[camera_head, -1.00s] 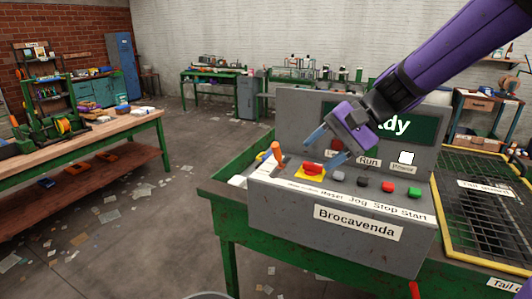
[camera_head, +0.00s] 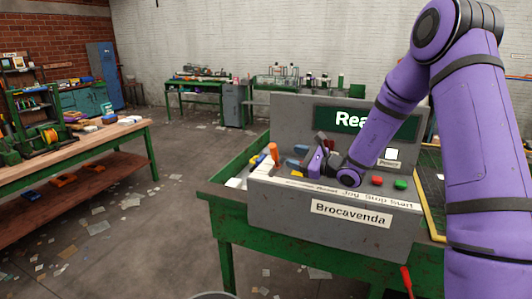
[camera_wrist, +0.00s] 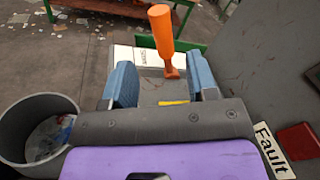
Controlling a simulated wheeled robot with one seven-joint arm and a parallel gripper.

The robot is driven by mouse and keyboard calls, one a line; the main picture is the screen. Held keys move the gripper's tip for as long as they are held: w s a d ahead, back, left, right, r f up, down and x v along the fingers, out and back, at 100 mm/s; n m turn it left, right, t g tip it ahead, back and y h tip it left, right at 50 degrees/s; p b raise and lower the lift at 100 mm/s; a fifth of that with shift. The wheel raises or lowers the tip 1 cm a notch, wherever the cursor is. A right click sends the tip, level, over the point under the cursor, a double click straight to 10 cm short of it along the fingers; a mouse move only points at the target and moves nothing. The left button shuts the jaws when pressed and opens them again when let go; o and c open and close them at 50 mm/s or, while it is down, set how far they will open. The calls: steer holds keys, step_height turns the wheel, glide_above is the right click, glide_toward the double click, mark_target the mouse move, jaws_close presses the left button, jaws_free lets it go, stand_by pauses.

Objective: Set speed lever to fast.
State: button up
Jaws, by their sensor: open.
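The speed lever, an orange handle (camera_head: 274,155), stands at the left end of the grey control panel (camera_head: 300,205). In the wrist view the orange lever (camera_wrist: 162,32) rises ahead of my gripper, slightly tilted, with its base near a white label strip. My gripper (camera_head: 293,156) is low over the panel, just right of the lever. In the wrist view my open gripper (camera_wrist: 164,88) has its two blue fingers apart, with the lever's base showing beyond and between them. Nothing is held.
The panel's upright back with a green display (camera_head: 345,119) is close to my gripper. Red (camera_head: 377,181) and green (camera_head: 400,184) buttons are to the right. A grey bin (camera_wrist: 38,125) shows in the wrist view.

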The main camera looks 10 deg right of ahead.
mark_target(275, 157)
steer(key=shift+w+a+f, duration=0.15)
steer(key=shift+w+f, duration=0.05)
steer(key=shift+w, duration=0.2)
steer(key=x, duration=1)
jaws_close()
